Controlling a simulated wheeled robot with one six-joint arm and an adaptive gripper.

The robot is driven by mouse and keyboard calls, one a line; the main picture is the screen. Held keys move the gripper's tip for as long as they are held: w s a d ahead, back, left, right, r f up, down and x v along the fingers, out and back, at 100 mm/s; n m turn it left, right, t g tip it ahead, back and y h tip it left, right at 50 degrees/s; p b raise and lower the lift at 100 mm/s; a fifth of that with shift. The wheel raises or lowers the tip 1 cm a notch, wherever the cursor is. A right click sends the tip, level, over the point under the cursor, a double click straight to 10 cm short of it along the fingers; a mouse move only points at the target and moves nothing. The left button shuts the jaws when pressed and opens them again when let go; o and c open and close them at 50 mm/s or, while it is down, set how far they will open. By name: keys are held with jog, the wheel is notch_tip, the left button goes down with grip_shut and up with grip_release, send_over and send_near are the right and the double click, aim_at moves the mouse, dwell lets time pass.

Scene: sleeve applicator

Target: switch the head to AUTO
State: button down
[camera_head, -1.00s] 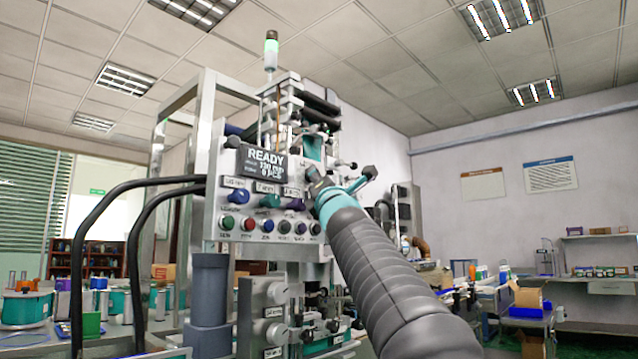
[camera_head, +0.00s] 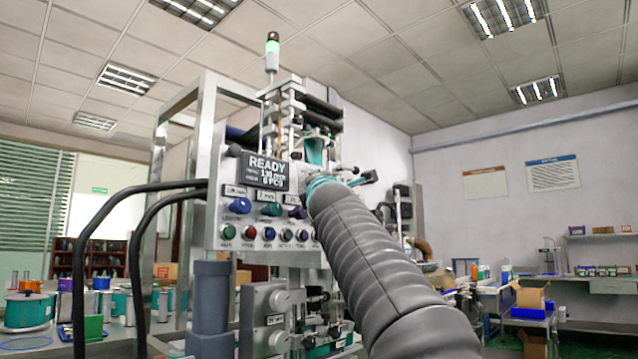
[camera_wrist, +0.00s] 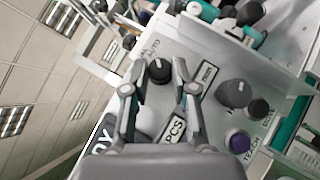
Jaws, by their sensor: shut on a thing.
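The sleeve applicator's grey control panel (camera_head: 222,178) faces me in the head view, with a READY display (camera_head: 266,168). In the wrist view, a black knob (camera_wrist: 159,73) with a small white mark sits on the panel (camera_wrist: 205,108). The word AUTO (camera_wrist: 151,47) is printed beyond it, slightly to the left. My gripper (camera_wrist: 160,76) has one finger on each side of this knob and is shut on it. In the head view, my arm hides the gripper and this knob.
A PCS label plate (camera_wrist: 174,131) lies between the fingers. In the head view, several push buttons (camera_head: 269,233) line the panel's bottom, and black cables (camera_head: 95,215) loop at left.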

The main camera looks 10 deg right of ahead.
jog(key=c, duration=0.9)
grip_release()
jog(key=shift+c, duration=0.2)
jog(key=d+v, duration=0.1)
jog(key=v, duration=1.1)
jog(key=shift+a, duration=0.45)
